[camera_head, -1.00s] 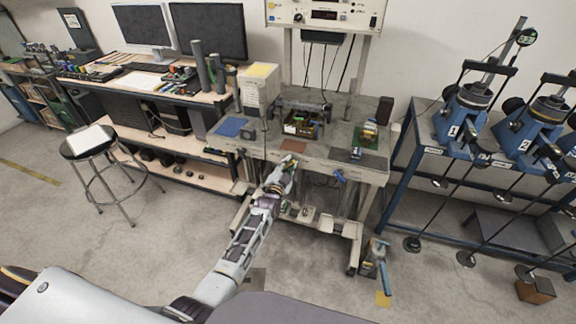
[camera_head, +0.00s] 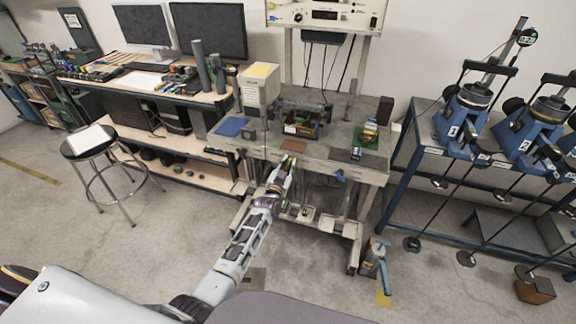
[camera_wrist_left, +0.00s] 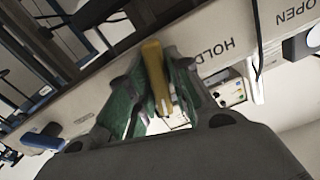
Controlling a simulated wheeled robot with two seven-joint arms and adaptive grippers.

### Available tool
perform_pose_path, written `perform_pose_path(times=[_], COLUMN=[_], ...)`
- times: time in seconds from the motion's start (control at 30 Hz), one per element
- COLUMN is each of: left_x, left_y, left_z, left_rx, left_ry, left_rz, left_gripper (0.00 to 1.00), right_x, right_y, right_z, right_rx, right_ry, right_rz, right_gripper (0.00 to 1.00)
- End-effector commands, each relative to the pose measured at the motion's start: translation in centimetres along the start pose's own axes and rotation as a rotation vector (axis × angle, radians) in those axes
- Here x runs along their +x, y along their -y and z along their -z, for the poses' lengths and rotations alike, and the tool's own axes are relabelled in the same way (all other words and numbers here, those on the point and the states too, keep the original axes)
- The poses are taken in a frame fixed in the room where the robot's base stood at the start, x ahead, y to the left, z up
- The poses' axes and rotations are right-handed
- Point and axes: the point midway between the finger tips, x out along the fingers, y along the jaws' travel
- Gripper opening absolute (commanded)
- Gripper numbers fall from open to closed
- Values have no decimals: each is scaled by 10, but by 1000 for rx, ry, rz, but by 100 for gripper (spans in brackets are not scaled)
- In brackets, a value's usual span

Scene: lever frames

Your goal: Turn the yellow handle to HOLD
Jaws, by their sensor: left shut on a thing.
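The yellow handle (camera_wrist_left: 154,70) lies between the green-padded fingers of my left gripper (camera_wrist_left: 158,92) in the left wrist view. The gripper is shut on it. The handle's upper end shows on the pale panel edge, a little left of the printed word HOLD (camera_wrist_left: 215,48). The word OPEN (camera_wrist_left: 295,14) is farther right. In the head view my left gripper (camera_head: 288,163) is at the front edge of the grey workbench (camera_head: 330,167) and mostly hides the handle. The handle's pivot is not clear. My right gripper is not in view.
A black knob or block (camera_wrist_left: 300,44) sits below OPEN in the left wrist view. A stool (camera_head: 89,142) stands at far left.

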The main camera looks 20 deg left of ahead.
Motion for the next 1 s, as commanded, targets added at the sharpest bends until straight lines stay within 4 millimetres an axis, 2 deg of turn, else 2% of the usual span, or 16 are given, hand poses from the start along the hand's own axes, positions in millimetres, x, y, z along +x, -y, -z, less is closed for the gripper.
perform_pose_path(times=[1.0], left_x=[1], left_y=[3], left_z=[1], left_rx=[-612], left_ry=[-5], left_rz=[0], left_gripper=[0], right_x=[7], right_y=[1], right_z=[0], right_rx=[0], right_ry=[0], right_rz=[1], right_gripper=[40])
